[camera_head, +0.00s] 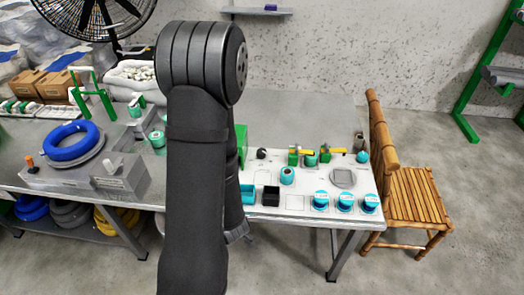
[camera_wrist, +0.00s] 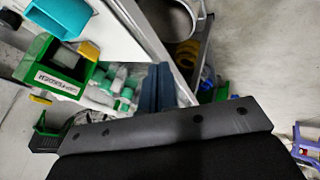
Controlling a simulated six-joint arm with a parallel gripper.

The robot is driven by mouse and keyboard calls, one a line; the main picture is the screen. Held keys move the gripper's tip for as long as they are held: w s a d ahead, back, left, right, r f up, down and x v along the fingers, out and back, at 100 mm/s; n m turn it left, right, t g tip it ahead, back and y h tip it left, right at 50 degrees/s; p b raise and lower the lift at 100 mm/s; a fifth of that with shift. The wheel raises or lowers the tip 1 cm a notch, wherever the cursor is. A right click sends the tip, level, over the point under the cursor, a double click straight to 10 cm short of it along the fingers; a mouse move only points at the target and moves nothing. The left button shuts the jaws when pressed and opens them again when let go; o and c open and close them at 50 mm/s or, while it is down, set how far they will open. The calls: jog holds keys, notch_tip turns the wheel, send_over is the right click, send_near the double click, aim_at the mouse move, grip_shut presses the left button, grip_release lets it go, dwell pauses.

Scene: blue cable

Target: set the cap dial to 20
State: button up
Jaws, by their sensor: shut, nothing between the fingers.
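I cannot make out for certain which piece is the cap dial, and no number reads at this size. Blue-topped round caps stand in a row at the front right of the white board: a left one (camera_head: 320,200), a middle one (camera_head: 345,201) and a right one (camera_head: 370,203). A flat grey disc (camera_head: 343,178) lies behind them. My gripper (camera_wrist: 166,88) shows in the wrist view as two blue-grey fingers side by side, shut and empty, apart from the caps. In the head view my arm hides the fingers.
A teal container (camera_wrist: 62,14), a labelled green box (camera_wrist: 58,72) and green-capped bottles (camera_wrist: 122,90) are near my gripper in the wrist view. A blue cable coil (camera_head: 72,142) sits on the left bench. A wooden chair (camera_head: 410,192) stands right of the table.

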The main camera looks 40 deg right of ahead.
jog(key=o, duration=0.4)
jog(key=shift+w+d, duration=0.1)
jog(key=shift+d, duration=0.1)
jog(key=shift+c, duration=0.2)
jog(key=o, duration=0.9)
jog(key=w+d, duration=0.1)
jog(key=d, duration=0.2)
jog(key=w+d+m+g+h, duration=0.1)
jog(key=w+d, duration=0.1)
jog(key=d, duration=0.1)
jog(key=w+d+m+h, duration=0.1)
jog(key=d, duration=0.3)
jog(key=shift+w+r, duration=0.15)
jog(key=shift+r, duration=0.2)
jog(key=w+d+r+m+g+h, duration=0.1)
jog(key=w+d+m+g, duration=0.15)
jog(key=d, duration=0.65)
jog(key=w+d+r+m+g+h, duration=0.15)
jog(key=w+d, duration=0.25)
jog(key=d, duration=0.4)
jog(key=m+g+y, duration=0.2)
jog(key=m+y, duration=0.3)
send_near(262, 151)
jog(key=f, duration=0.9)
jog(key=shift+w+d, duration=0.15)
jog(key=shift+w, duration=0.1)
jog(key=c, duration=1)
